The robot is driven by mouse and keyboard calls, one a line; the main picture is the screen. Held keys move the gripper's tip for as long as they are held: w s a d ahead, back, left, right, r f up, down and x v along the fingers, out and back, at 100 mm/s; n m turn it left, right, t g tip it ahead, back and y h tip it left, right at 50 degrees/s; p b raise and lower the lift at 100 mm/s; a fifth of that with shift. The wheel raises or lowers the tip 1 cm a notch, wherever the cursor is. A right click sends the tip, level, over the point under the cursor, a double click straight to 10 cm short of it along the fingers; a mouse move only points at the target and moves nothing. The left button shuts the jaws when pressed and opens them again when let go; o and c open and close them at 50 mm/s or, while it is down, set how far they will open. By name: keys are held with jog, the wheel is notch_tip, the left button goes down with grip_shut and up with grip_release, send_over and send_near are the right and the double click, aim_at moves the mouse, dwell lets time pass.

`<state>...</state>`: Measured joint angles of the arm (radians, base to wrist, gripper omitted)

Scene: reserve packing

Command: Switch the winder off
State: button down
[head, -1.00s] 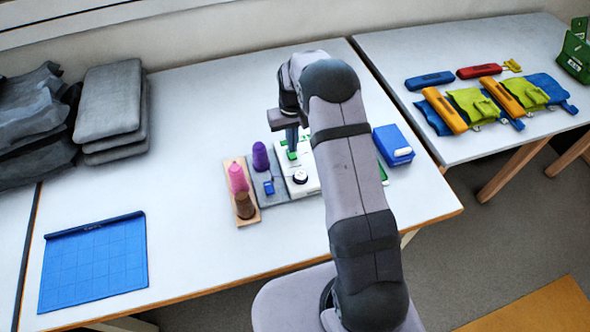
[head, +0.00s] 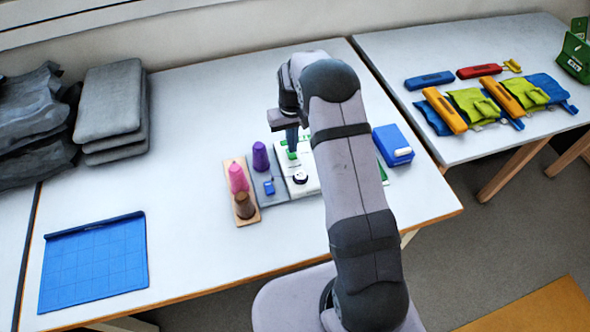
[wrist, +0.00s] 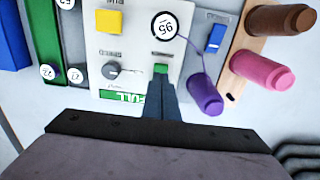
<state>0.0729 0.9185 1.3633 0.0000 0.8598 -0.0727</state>
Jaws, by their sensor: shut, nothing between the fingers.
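The winder is a white panel (wrist: 135,45) on the table, with a yellow button (wrist: 109,21), a dark knob (wrist: 111,70), a round dial marked 95 (wrist: 165,26) and a green label reading FULL (wrist: 121,97). It also shows in the head view (head: 309,186), partly hidden by my arm. My gripper (wrist: 160,77) is shut and empty, pointing down over the panel. Its tips are at a small green button (wrist: 161,67), also visible in the head view (head: 292,155). I cannot tell whether they touch it.
Beside the panel are a purple cone (wrist: 205,96), a blue switch block (wrist: 215,38) and a wooden stand with pink (wrist: 262,73) and brown cones (wrist: 280,20). A blue box (head: 393,145) stands to the right. The table's left front holds a blue mat (head: 95,262).

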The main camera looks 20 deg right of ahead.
aim_at(295, 165)
jog(key=shift+f+b, duration=0.9)
jog(key=shift+f, duration=0.45)
dwell(0.8)
jog(key=shift+r, duration=0.15)
